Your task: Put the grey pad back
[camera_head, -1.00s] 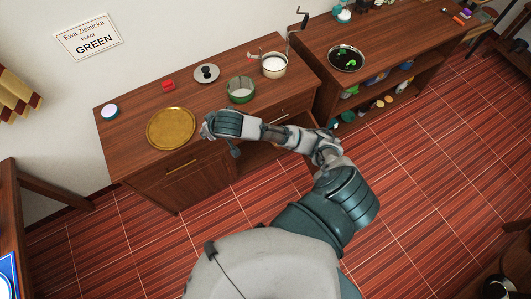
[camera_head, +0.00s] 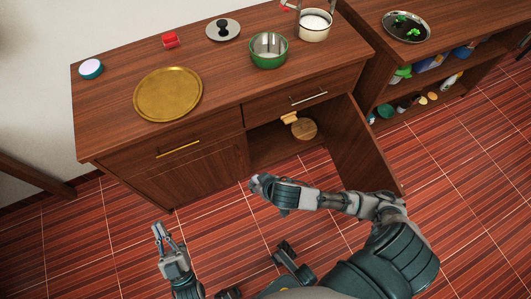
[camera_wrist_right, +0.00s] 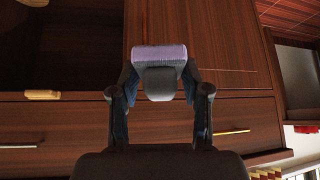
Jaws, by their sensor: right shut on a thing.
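My right gripper (camera_wrist_right: 161,88) is shut on a grey pad (camera_wrist_right: 160,54), lilac-grey on its far face, held between the two fingers in the right wrist view. In the head view, my right gripper (camera_head: 258,184) is low in front of the cabinet, left of the open door; the pad cannot be made out there. My left gripper (camera_head: 168,236) is open and empty over the floor at lower left. The open cabinet compartment (camera_head: 265,152) holds a round wooden board (camera_head: 304,129) and a small yellow block (camera_head: 289,118).
The cabinet door (camera_head: 365,150) stands open to the right. On the counter (camera_head: 115,125) are a gold plate (camera_head: 168,94), green pot (camera_head: 269,52), white pot (camera_head: 314,26), red item (camera_head: 170,40) and a grey disc with a black knob (camera_head: 222,30). The floor in front is clear.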

